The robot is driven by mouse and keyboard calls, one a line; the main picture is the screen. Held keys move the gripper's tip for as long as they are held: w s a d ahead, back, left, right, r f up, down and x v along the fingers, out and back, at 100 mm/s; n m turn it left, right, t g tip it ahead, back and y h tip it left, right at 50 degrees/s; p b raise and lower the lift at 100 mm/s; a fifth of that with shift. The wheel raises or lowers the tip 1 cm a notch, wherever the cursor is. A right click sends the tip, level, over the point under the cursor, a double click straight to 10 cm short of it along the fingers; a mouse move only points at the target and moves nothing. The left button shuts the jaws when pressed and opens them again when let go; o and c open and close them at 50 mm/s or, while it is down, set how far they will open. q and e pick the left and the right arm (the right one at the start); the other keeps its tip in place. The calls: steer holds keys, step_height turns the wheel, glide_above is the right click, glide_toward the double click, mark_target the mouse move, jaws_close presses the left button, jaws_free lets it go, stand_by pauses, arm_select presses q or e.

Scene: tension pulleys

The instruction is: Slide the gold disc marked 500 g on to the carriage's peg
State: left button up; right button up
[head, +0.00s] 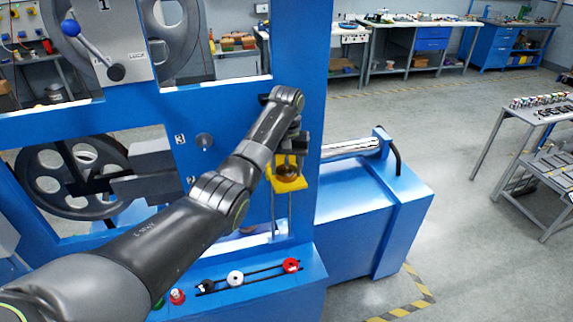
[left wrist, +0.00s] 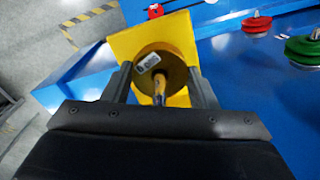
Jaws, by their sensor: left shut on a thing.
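The yellow carriage (head: 288,184) hangs on the rods at the right side of the blue frame; its plate also fills the middle of the left wrist view (left wrist: 124,44). The gold disc (left wrist: 168,66), with a pale label, lies between the fingers of my left gripper (left wrist: 160,75), which is shut on it. The disc (head: 286,171) shows just above the carriage in the head view. The peg (left wrist: 159,90) shows at the disc's lower middle and overlaps it; I cannot tell how far the disc is down on it. My right gripper is out of view.
The blue frame post (head: 313,130) is close beside my left wrist. A blue box (head: 365,210) with a metal cylinder lies to the right, with open floor beyond.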

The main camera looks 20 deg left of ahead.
arm_select(q)
steer(key=shift+s+f, duration=0.2)
steer(key=shift+f, duration=0.15)
stand_by(0.4)
steer(key=o, duration=1.4)
steer(key=shift+w, duration=0.1)
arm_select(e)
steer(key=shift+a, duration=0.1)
arm_select(q)
steer(key=shift+o, duration=0.2)
